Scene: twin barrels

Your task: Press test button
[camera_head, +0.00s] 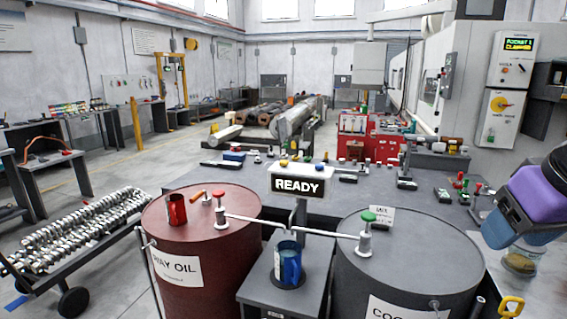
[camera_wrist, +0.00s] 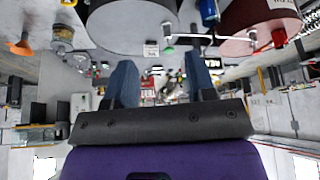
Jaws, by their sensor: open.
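I cannot make out a control clearly marked as the test button. The READY sign (camera_head: 298,184) stands on a post between the two barrels, with small yellow and blue round shapes at its top edge. My gripper (camera_head: 508,246) is at the right, beyond the grey barrel's right edge. In the wrist view its blue fingers (camera_wrist: 160,75) are apart with nothing held between them.
A blue can (camera_head: 288,263) stands on a grey stand between the barrels. A red can (camera_head: 177,210) stands on the red barrel. A thin pipe (camera_head: 290,227) links both valves. A jar (camera_head: 520,262) sits at right below my gripper. A workbench with small items lies behind.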

